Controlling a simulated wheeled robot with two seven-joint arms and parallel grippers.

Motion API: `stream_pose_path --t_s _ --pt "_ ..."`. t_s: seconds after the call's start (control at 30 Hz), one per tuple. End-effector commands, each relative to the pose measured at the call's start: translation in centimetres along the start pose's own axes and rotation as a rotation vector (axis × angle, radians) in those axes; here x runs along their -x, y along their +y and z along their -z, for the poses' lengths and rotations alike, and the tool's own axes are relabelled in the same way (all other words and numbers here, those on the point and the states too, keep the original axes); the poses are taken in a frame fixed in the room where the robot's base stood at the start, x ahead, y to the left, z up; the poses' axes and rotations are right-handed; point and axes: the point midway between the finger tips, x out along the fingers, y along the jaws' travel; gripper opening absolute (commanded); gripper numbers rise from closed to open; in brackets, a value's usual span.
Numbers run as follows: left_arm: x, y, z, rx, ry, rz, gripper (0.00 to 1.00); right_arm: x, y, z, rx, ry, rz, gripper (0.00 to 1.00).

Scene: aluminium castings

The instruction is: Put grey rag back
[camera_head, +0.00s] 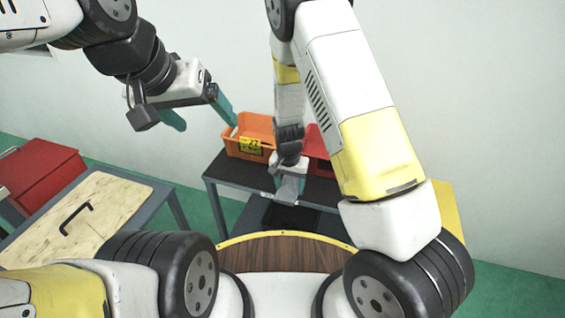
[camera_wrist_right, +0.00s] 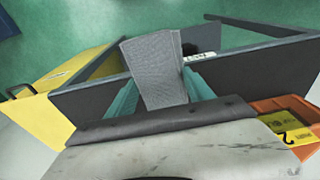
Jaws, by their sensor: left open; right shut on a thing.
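My right gripper (camera_head: 289,176) is shut on the grey rag (camera_head: 287,190) at the front edge of the dark rack. In the right wrist view the grey rag (camera_wrist_right: 156,72) stands out as a stiff, flared piece between the teal fingers of the right gripper (camera_wrist_right: 160,92). The gripper's dark palm edge hides its near end. Whether the rag touches the rack I cannot tell. My left gripper (camera_head: 198,112) is open and empty, up in the air to the left, with its teal fingers apart.
The dark rack (camera_head: 235,174) carries an orange bin (camera_head: 249,136) labelled 27 and a red bin (camera_head: 318,150), partly behind my right arm. A wooden-topped bench (camera_head: 95,215) with a black handle and a red box (camera_head: 42,180) stand left. A yellow panel (camera_wrist_right: 45,95) shows in the wrist view.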

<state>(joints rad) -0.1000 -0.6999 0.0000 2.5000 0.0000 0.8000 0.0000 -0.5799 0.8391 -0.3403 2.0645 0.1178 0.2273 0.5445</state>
Motion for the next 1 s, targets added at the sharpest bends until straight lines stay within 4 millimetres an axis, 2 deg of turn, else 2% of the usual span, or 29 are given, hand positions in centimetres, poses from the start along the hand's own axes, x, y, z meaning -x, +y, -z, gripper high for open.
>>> stream_pose_path --t_s 0.1,0.2,0.47,0.7,1.0 --pt "0.0 0.0 0.0 0.0 0.0 0.0 0.83 -0.7 -1.9 2.4 0.001 0.002 0.0 0.1" --pt "0.0 0.0 0.0 0.0 0.0 0.0 0.83 -0.9 -2.9 3.7 0.001 0.0 0.0 0.1" --pt "0.0 0.0 0.0 0.0 0.0 0.0 0.83 -1.3 -4.2 5.2 0.001 0.0 0.0 0.1" --pt "0.0 0.0 0.0 0.0 0.0 0.0 0.83 -4.6 -4.1 4.8 0.001 -0.003 -0.002 0.1" --pt "0.0 0.0 0.0 0.0 0.0 0.0 0.83 -4.9 -4.2 4.8 0.001 -0.001 0.0 0.1"
